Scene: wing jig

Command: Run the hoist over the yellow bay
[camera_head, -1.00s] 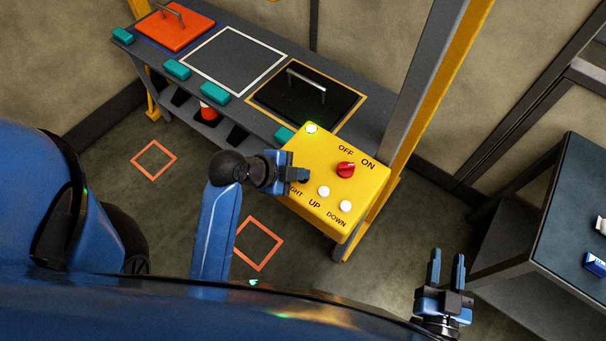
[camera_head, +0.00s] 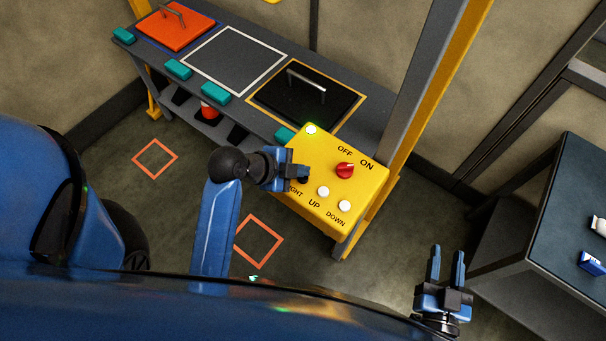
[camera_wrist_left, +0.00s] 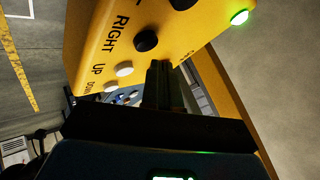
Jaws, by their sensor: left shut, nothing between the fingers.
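The yellow control box (camera_head: 318,208) has a red knob (camera_head: 345,170) by the OFF and ON labels, white UP (camera_head: 323,191) and DOWN (camera_head: 345,206) buttons, and a lit lamp (camera_head: 311,129). The lamp glows green in the left wrist view (camera_wrist_left: 240,17). My left gripper (camera_head: 303,175) is shut and empty at the box's left side, partly covering the RIGHT label. In the left wrist view its fingers (camera_wrist_left: 162,84) are close to a black button (camera_wrist_left: 146,40); I cannot tell whether they touch. The yellow-outlined bay (camera_head: 262,103) holds a black plate (camera_head: 318,103) with a handle. My right gripper (camera_head: 447,268) is open and empty.
The grey bench (camera_head: 290,62) also has a white-outlined bay (camera_head: 234,62) and an orange plate (camera_head: 174,30) with a handle. A grey and yellow post (camera_head: 420,90) rises behind the box. A dark table (camera_head: 570,205) stands right. Orange squares mark the floor.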

